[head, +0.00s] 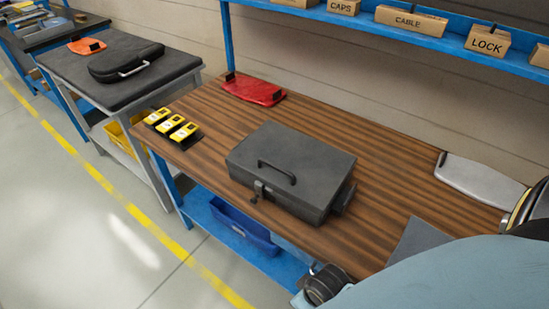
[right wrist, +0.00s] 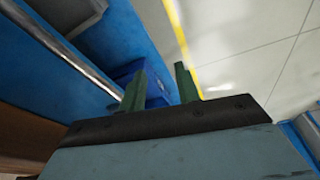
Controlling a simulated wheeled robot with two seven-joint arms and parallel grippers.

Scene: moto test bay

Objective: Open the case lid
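The dark grey case (head: 289,172) lies flat on the wooden workbench (head: 390,165) in the head view. Its lid (head: 310,150) is shut, with a black carry handle on top and a latch (head: 259,188) on the front edge. My right gripper (right wrist: 160,76) shows in the right wrist view. Its two green fingers are apart with nothing between them. It points past a blue edge toward the floor. My light blue arm fills the lower right corner of the head view, and the right gripper is hidden there. My left gripper is in neither view.
Yellow devices (head: 171,124) and a red board (head: 253,89) lie left of and behind the case. A pale grey board (head: 480,180) lies to the right. A blue bin (head: 244,227) sits on the lower shelf. A shelf with cardboard boxes (head: 411,19) runs along the back.

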